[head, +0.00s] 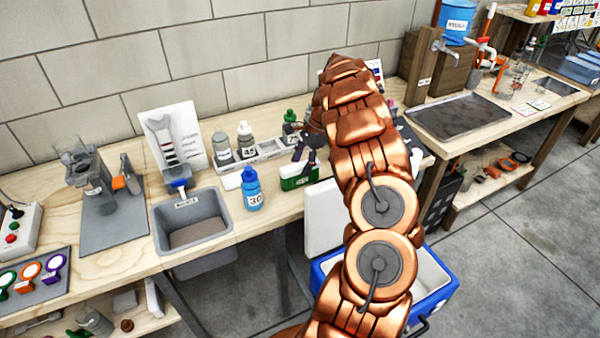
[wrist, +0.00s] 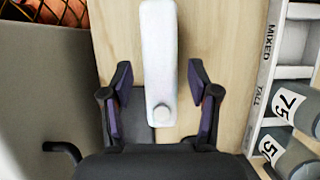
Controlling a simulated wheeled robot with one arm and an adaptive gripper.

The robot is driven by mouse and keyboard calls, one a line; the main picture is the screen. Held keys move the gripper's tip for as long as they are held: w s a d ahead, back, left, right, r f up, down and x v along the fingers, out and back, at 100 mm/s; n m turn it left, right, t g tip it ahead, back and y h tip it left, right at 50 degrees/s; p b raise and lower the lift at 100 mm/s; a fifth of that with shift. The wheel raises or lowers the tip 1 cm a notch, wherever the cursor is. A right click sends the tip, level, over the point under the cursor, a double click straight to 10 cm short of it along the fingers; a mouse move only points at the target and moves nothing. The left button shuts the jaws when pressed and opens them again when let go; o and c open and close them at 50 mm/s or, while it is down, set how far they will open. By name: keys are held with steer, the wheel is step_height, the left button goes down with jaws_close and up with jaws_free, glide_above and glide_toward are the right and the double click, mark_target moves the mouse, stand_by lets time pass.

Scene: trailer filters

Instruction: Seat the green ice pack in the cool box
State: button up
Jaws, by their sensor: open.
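The green ice pack (head: 296,183) stands on the wooden bench near its front edge, green-sided with a pale label and a white top. In the wrist view its white top (wrist: 160,60) and round cap lie between my fingers. My gripper (head: 305,155) is open just above the pack, and it shows in the wrist view (wrist: 160,100) with a dark finger on each side and gaps between. The blue cool box (head: 436,302) with a white inside is on the floor before the bench, partly hidden by my arm. Its white lid (head: 322,215) stands open against the bench side.
A blue bottle marked 30 (head: 252,190) stands left of the pack, with a grey sink (head: 195,225) further left. Behind is a labelled rack (wrist: 265,70) with several bottles, close to my gripper's right in the wrist view. A white block (head: 232,181) lies by the sink.

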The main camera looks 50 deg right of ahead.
steer(key=shift+x, duration=1)
steer(key=shift+f, duration=0.25)
steer(key=shift+c, duration=0.2)
jaws_close()
stand_by(0.3)
